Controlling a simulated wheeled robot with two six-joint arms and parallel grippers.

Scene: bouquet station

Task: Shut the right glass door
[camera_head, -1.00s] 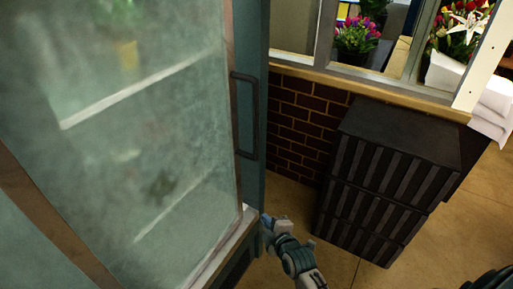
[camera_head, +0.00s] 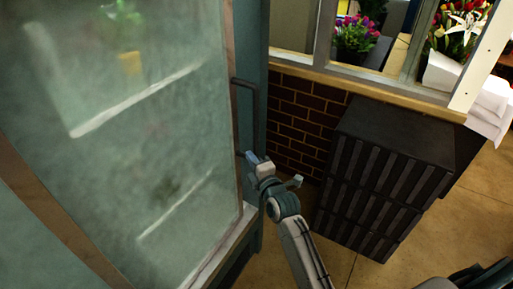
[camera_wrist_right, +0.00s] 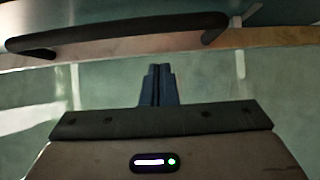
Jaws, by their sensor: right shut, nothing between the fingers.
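The right glass door (camera_head: 150,150) fills the left of the head view, its frosted pane framed in brown. Its dark bar handle (camera_head: 255,115) is on the frame's right edge, and the handle also spans the top of the right wrist view (camera_wrist_right: 120,35). My right gripper (camera_head: 251,157) is shut and empty beside the handle's lower end. In the wrist view its closed blue fingertips (camera_wrist_right: 157,72) point toward the door frame, below the handle. Contact with the door cannot be told, nor whether a small gap remains at its edge. My left gripper is not in view.
A black slatted crate stack (camera_head: 385,180) stands right of the cabinet on a tan floor (camera_head: 460,225). Behind it are a brick wall (camera_head: 295,115) and a wooden ledge (camera_head: 370,88) with flowers (camera_head: 355,35) beyond. Floor between cabinet and crates is narrow.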

